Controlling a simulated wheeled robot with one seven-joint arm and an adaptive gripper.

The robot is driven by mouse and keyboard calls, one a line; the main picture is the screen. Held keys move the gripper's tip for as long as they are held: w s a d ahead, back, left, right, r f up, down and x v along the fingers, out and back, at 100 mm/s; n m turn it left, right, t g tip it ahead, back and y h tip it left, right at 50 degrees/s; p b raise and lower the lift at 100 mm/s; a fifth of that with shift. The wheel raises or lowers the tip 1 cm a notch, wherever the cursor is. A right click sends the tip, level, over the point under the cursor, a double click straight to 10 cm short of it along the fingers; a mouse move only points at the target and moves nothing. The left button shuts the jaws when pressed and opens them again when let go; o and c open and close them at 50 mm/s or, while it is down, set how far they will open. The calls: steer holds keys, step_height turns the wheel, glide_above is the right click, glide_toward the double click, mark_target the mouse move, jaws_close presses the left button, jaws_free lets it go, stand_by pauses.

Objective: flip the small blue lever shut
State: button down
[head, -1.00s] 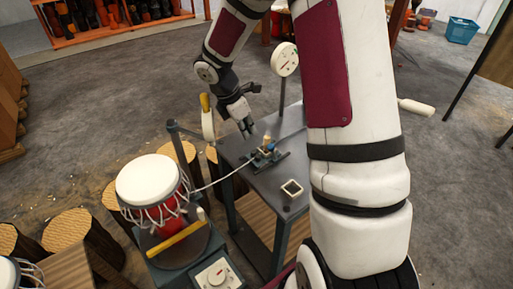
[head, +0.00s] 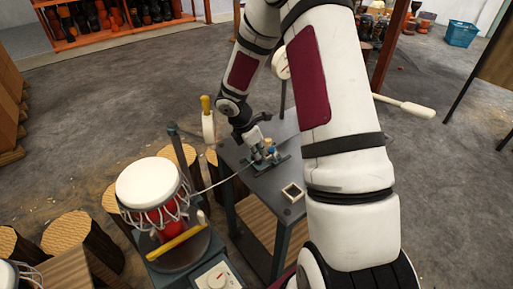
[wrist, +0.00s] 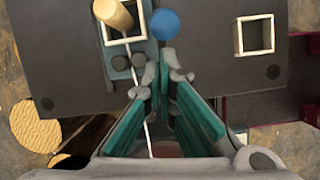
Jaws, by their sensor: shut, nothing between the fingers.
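The small blue lever shows in the wrist view as a round blue end (wrist: 165,24), just beyond my fingertips. It belongs to a small dark device (head: 278,162) on the grey table (head: 238,160). A light wooden peg (wrist: 113,14) stands in a white square frame beside the blue end, to its left in the wrist view. My gripper (wrist: 162,72) is shut and empty, pointing at the device, with its tips close to the blue end. It also shows low over the device in the head view (head: 258,154). I cannot tell whether it touches the lever, and the lever's base is hidden.
A white cord (head: 215,185) runs from the device to a red drum with a white head (head: 150,183). An empty white square frame (head: 292,192) sits on the table's near right. A yellow-handled lever (head: 206,105) stands behind the table's left edge. Log stools surround the drum.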

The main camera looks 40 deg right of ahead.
steer(key=shift+d+r, duration=0.1)
stand_by(0.3)
steer(key=shift+d+r+y+p, duration=0.2)
steer(key=shift+y+p, duration=0.2)
steer(key=shift+p, duration=0.2)
steer(key=shift+d+r+p, duration=0.1)
steer(key=shift+d+p, duration=0.1)
steer(key=shift+p, duration=0.1)
steer(key=d+r+y+p, duration=0.1)
steer(key=d+y+p, duration=0.1)
steer(key=d+y, duration=0.4)
steer(key=shift+w+d+r, duration=0.15)
steer(key=shift+d+r, duration=0.1)
steer(key=shift+r, duration=0.15)
stand_by(0.4)
